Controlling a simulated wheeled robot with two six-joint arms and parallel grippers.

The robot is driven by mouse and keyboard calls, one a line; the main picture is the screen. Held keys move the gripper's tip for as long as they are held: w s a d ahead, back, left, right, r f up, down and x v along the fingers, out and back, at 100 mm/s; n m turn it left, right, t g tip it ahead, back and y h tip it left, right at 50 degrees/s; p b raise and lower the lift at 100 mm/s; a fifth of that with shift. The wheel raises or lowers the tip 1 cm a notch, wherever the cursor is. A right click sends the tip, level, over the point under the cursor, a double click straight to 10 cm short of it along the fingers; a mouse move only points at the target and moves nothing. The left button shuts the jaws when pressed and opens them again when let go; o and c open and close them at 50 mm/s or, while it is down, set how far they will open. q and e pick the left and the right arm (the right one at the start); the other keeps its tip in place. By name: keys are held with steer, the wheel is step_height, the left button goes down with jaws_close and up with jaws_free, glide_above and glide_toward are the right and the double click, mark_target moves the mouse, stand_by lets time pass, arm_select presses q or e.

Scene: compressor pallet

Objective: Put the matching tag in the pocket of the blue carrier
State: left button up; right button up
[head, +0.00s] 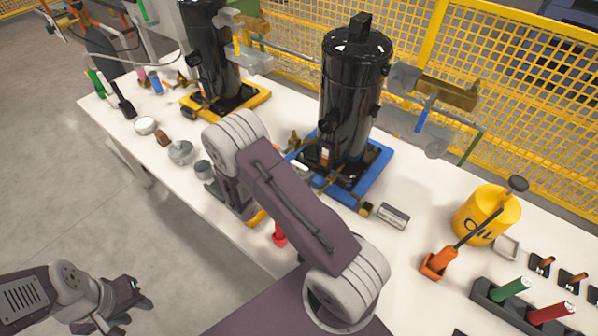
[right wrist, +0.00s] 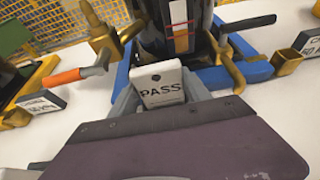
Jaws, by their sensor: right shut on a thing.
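The blue carrier (head: 377,183) stands on the white table with a black compressor (head: 355,85) upright on it. My right gripper (right wrist: 160,95) is shut on a white tag (right wrist: 161,84) that reads PASS, held upright in front of the blue carrier's edge. In the head view the tag (head: 299,168) shows small beside the carrier's left side. An open brass square socket (right wrist: 287,62) sits at the carrier's corner; I cannot tell if it is the pocket. My left gripper (head: 128,304) is away from the table at lower left, looking open and empty.
A yellow carrier (head: 258,98) with another compressor stands further back left. A grey labelled block (head: 393,215) lies by the blue carrier's corner. Brass-ended valves are near the tag. A yellow fence (head: 520,130) runs behind.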

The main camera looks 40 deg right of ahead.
mark_target(299, 165)
steer(key=shift+f+b, duration=0.55)
steer(key=shift+f, duration=0.1)
steer(key=o, duration=1.4)
steer(key=c, duration=0.3)
steer(key=shift+c, duration=0.2)
steer(key=shift+r, duration=0.1)
steer(key=shift+r+p, duration=2.95)
steer(key=shift+r, duration=0.55)
